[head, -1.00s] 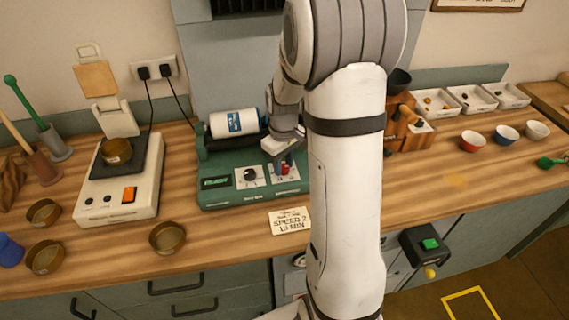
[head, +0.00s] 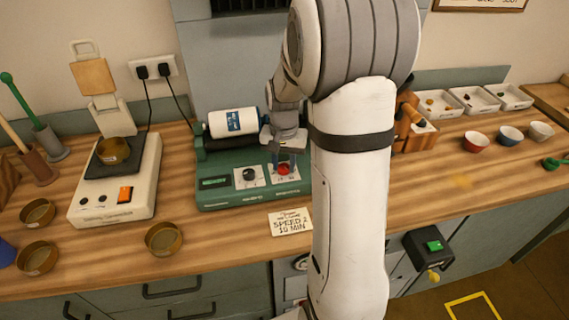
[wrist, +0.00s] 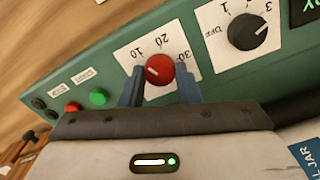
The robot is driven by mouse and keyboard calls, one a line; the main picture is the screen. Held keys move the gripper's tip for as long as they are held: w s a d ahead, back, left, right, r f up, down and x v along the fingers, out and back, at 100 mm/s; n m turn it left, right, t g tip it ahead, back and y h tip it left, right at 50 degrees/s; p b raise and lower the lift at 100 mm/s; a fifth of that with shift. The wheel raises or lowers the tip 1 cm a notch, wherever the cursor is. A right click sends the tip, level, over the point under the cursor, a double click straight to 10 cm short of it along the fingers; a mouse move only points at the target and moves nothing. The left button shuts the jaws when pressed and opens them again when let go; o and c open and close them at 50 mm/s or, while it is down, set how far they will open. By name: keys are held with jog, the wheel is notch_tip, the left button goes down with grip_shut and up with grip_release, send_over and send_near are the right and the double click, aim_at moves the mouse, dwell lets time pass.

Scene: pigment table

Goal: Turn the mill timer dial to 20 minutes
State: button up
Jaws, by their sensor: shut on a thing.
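The mill (head: 225,199) is a green unit on the bench with a white jar lying on top. Its red timer dial (wrist: 159,70) sits on a white plate marked 10, 20 and 30. The dial's white pointer line shows, but which mark it points to is hard to tell. My gripper (wrist: 159,84) has its blue fingers on either side of the red dial and is shut on it. In the head view the red dial (head: 283,169) shows just below my gripper.
A black speed dial (wrist: 254,25) sits beside the timer plate. Green (wrist: 98,97) and red (wrist: 73,107) buttons are on the panel's other side. A card (head: 290,222) reading "SPEED 2 10 MIN" lies in front of the mill. A brass dish (head: 164,239) stands left of it.

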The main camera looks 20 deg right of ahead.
aim_at(284, 166)
jog(key=m+b, duration=0.1)
jog(key=m, duration=0.4)
jog(key=shift+m, duration=0.3)
jog(key=m, duration=0.4)
jog(key=shift+m, duration=0.4)
jog(key=o, duration=1)
jog(key=shift+c, duration=0.2)
notch_tip(284, 166, up, 8)
jog(key=shift+f+b, duration=0.1)
jog(key=shift+b, duration=0.25)
